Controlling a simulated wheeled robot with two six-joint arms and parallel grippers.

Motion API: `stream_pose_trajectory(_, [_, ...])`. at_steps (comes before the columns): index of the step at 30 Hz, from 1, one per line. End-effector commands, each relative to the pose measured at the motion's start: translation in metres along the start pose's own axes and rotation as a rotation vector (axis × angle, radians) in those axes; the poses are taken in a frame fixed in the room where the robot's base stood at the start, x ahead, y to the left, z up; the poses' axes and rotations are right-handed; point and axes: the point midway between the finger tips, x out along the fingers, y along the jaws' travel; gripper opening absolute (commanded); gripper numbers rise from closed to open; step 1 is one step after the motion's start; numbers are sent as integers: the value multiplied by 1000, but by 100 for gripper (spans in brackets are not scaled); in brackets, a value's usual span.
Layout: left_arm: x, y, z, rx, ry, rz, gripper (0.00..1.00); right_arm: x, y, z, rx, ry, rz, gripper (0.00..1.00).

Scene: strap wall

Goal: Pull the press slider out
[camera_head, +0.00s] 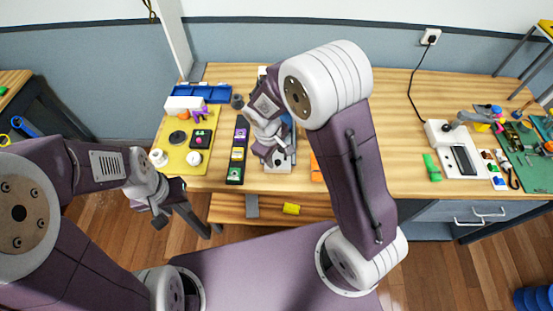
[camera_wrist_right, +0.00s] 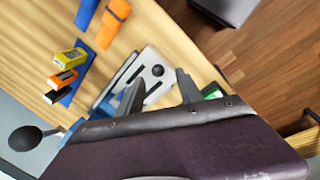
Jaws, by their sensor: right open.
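A light grey slotted plate with a dark round knob, which looks like the press slider (camera_wrist_right: 150,66), lies on the table in the right wrist view. Its far part lies behind my right fingers, beside a blue part of the press (camera_wrist_right: 106,107). The plate's front part also shows in the head view (camera_head: 283,165), below my right gripper (camera_head: 272,157). My right gripper (camera_wrist_right: 159,88) is open, its two fingers apart on either side of the knob in the picture. I cannot tell whether they touch it. My left gripper (camera_head: 158,212) hangs left of the table front, away from the press.
A black strip with coloured blocks (camera_head: 237,152) stands left of the press, and a yellow board (camera_head: 176,167) lies further left. Orange pieces (camera_wrist_right: 113,22) lie beside the plate. A black ball on a lever (camera_wrist_right: 25,138) sticks out. The table between the press and the white device (camera_head: 455,135) is mostly clear.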

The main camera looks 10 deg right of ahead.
Motion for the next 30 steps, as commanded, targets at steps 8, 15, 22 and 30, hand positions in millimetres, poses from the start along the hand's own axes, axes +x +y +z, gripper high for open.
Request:
stream_pose_trajectory(8, [-2,0,0,0,0,0,36,-42,-1,0,-1,0,-1,43])
stream_pose_trajectory(15, [-2,0,0,0,0,0,36,-44,-1,1,-1,-1,-1,43])
stream_pose_trajectory(22, [-2,0,0,0,0,0,36,-43,-1,1,-1,-1,-1,43])
stream_pose_trajectory(30, [-2,0,0,0,0,0,36,-67,41,60,251,28,-12,43])
